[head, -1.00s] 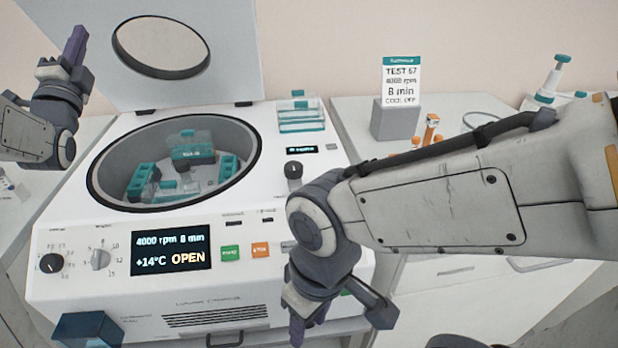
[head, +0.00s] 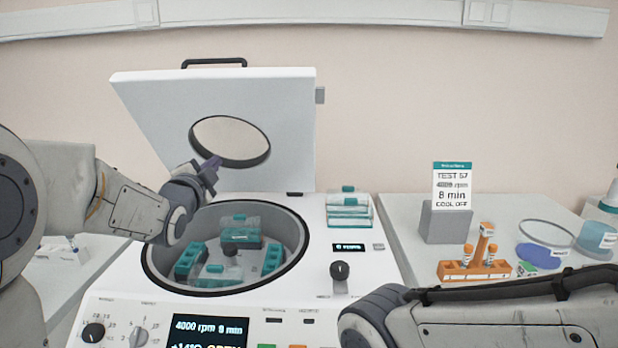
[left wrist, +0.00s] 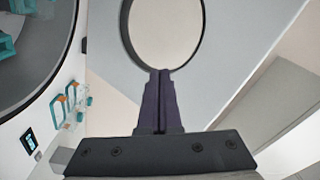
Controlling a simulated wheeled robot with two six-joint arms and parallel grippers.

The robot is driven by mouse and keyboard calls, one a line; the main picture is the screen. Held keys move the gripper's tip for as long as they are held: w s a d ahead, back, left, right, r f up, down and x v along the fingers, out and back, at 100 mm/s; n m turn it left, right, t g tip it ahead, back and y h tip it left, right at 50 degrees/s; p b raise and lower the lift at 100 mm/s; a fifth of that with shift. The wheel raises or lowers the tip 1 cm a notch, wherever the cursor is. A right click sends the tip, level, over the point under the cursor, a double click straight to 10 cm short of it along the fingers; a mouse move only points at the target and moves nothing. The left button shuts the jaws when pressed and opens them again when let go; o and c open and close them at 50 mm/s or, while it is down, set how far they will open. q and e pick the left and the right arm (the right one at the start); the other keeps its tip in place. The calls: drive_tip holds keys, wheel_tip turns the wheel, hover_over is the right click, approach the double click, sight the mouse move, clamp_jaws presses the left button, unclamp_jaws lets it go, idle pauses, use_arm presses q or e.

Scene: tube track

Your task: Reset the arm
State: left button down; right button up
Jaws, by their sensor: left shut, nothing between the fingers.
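My left arm comes in from the left in the head view. Its gripper (head: 210,167) is in front of the open centrifuge lid (head: 292,120), above the left rim of the bowl. In the left wrist view the purple fingers (left wrist: 160,100) are together with nothing between them, and the lid's round window (left wrist: 165,30) shows behind them. My right arm crosses the lower right of the head view; its gripper is out of the picture.
The open centrifuge bowl (head: 292,214) holds a rotor with teal-topped buckets (head: 240,232). Teal racks (head: 348,207) sit on the housing. On the right bench stand an orange tube rack (head: 475,270), a test card (head: 453,188) and a blue disc (head: 541,256).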

use_arm(q)
drive_tip(key=s+d+f+n+g+h+p, duration=0.1)
drive_tip(key=s+d+f+n+g+p, duration=0.1)
drive_tip(key=s+d+f+g, duration=0.5)
drive_tip(key=s+d+f+n+g+h+p, duration=0.1)
drive_tip(key=s+d+f+n+g+p, duration=0.2)
drive_tip(key=s+d, duration=0.6)
drive_tip(key=s+f+g+y+p, duration=0.1)
drive_tip(key=s+g, duration=0.3)
drive_tip(key=s, duration=0.8)
drive_tip(key=s+f+n+g+y+p, duration=0.1)
drive_tip(key=s+f+g, duration=0.3)
drive_tip(key=s, duration=0.8)
drive_tip(key=shift+s+a+n, duration=0.3)
drive_tip(key=shift+s+a, duration=0.05)
use_arm(e)
wheel_tip(320, 180, up, 8)
drive_tip(key=shift+r, duration=0.15)
use_arm(q)
drive_tip(key=shift+a, duration=0.1)
use_arm(e)
drive_tip(key=shift+a, duration=0.15)
